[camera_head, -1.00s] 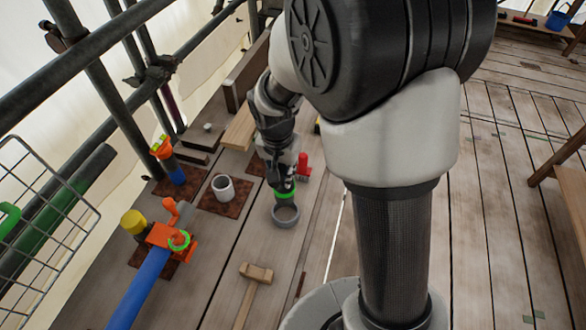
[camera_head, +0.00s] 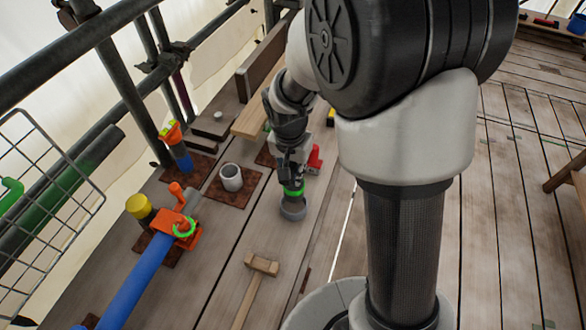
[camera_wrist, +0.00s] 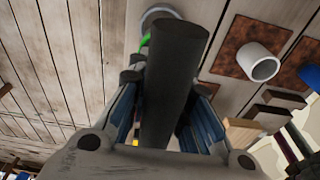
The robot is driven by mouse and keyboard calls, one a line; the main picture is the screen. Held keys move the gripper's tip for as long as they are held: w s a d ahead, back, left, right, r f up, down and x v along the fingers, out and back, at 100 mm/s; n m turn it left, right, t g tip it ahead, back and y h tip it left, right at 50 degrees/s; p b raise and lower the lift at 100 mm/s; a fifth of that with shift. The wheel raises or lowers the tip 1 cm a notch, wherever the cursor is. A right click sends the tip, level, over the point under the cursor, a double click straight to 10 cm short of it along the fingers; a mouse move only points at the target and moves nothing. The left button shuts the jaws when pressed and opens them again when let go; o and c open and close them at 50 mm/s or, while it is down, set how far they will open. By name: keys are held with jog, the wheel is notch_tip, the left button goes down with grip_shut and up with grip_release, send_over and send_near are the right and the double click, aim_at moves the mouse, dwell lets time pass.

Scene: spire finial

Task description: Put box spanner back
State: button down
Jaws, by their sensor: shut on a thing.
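My gripper (camera_head: 291,174) reaches down over the plank deck and is shut on the box spanner. In the wrist view the box spanner (camera_wrist: 180,60) is a thick dark grey tube between the two fingers. A green band (camera_head: 293,189) shows just below the fingers in the head view. A grey round holder (camera_head: 293,212) stands on the planks directly below. Its rim also shows in the wrist view (camera_wrist: 158,12), partly behind the tube. The lower end of the tube is at the holder's mouth; I cannot tell how deep it sits.
A red object (camera_head: 315,158) stands close right of my gripper. A white cup (camera_head: 231,178) stands on a brown mat to the left. An orange clamp (camera_head: 176,228) on a blue pipe (camera_head: 135,282) is farther left. A wooden mallet (camera_head: 262,266) lies in front.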

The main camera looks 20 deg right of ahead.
aim_at(293, 184)
jog(key=shift+f+b, duration=3.25)
jog(key=shift+f, duration=0.85)
jog(key=c, duration=1.4)
grip_release()
jog(key=shift+o, duration=0.3)
jog(key=o, duration=0.5)
jog(key=shift+o, duration=0.2)
jog(key=shift+r, duration=0.1)
jog(key=shift+s+a+r+p, duration=0.1)
jog(key=shift+s+r+p, duration=0.05)
jog(key=shift+r+p, duration=1.15)
jog(key=shift+s+a+r+p, duration=0.1)
jog(key=shift+s+r+p, duration=0.1)
jog(key=shift+r+p, duration=1.05)
jog(key=shift+s+a+r+p, duration=0.15)
jog(key=shift+r+p, duration=0.6)
jog(key=shift+r, duration=1.05)
